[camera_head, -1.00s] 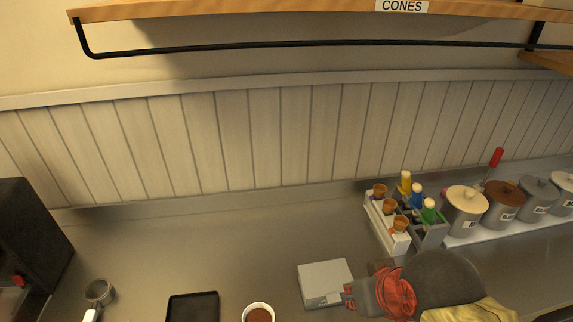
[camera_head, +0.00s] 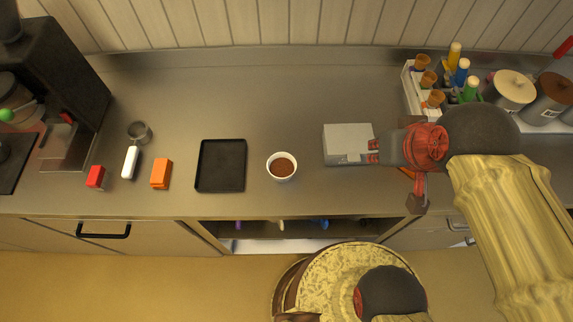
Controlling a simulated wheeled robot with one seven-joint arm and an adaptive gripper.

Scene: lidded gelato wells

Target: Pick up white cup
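The white cup (camera_head: 282,174) stands upright on the grey counter, right of a black tray, with brown contents inside. My gripper (camera_head: 372,151) is to the right of the cup, apart from it, and points left. Its fingertips overlap the right edge of a light grey box in the picture. The fingers are small here, and I cannot tell whether they are open or touch the box.
The light grey box (camera_head: 347,138) lies between my gripper and the cup. Left of the cup are the black tray (camera_head: 221,183), an orange block (camera_head: 161,174) and a white-handled scoop (camera_head: 130,162). Cones and bottles stand at the back right. Counter behind the cup is clear.

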